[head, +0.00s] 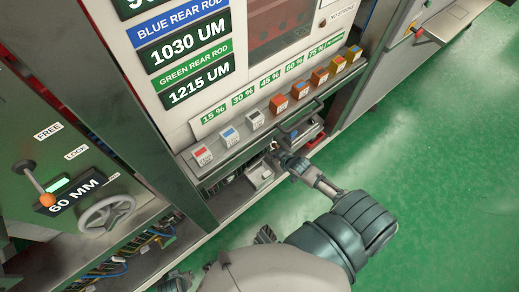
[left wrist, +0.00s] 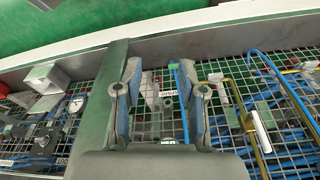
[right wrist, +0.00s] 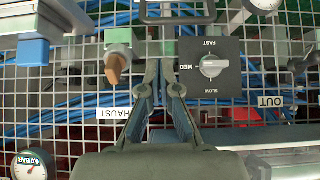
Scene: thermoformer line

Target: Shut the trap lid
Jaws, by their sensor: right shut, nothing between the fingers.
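My right gripper (head: 279,156) is below the button shelf, close to the lower part of the machine. In the right wrist view its fingers (right wrist: 160,88) are together and empty, in front of a wire mesh panel. They point between an orange-brown lever (right wrist: 117,66) and a black speed dial plate (right wrist: 209,66). My left gripper (left wrist: 160,80) has its fingers apart over the mesh, with nothing clearly held. I cannot surely identify the trap lid. A pale grey box-like part (head: 261,176) sits beside my right gripper in the head view; I cannot tell whether it has a lid.
A dark bar handle (head: 300,118) projects below the coloured buttons (head: 278,103). A handwheel (head: 106,213) and an orange-knobbed lever (head: 46,199) stand at left. A pressure gauge (right wrist: 29,164) is at lower left of the right wrist view. Green floor (head: 440,140) is clear at right.

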